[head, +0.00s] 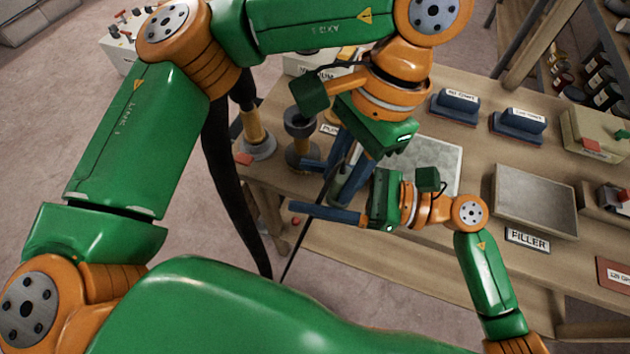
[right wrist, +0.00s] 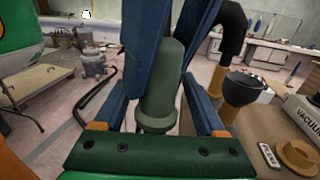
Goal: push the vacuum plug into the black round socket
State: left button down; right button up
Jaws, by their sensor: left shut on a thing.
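A grey-green cylinder with a flange, apparently the vacuum plug (right wrist: 163,85), shows in the right wrist view. It stands between blue fingers that come down from above, those of my left gripper (head: 347,185). A thin black cord (head: 297,245) hangs below. My right gripper (head: 305,190) is open around the plug, with gaps on both sides. A dark round fitting, apparently the black round socket (head: 299,119), stands left of the grippers at the table's edge; a black cup also shows in the right wrist view (right wrist: 247,86).
A thick black hose (head: 228,185) hangs beside an orange-cuffed post (head: 254,127). A pale panel (head: 436,160) lies behind the grippers. A grey tray (head: 535,198) with a FILLER label (head: 527,239) and blue-grey blocks (head: 457,104) occupy the table's right side.

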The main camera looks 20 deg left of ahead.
grip_shut()
pick_arm(q)
jog(key=c, duration=0.5)
grip_release()
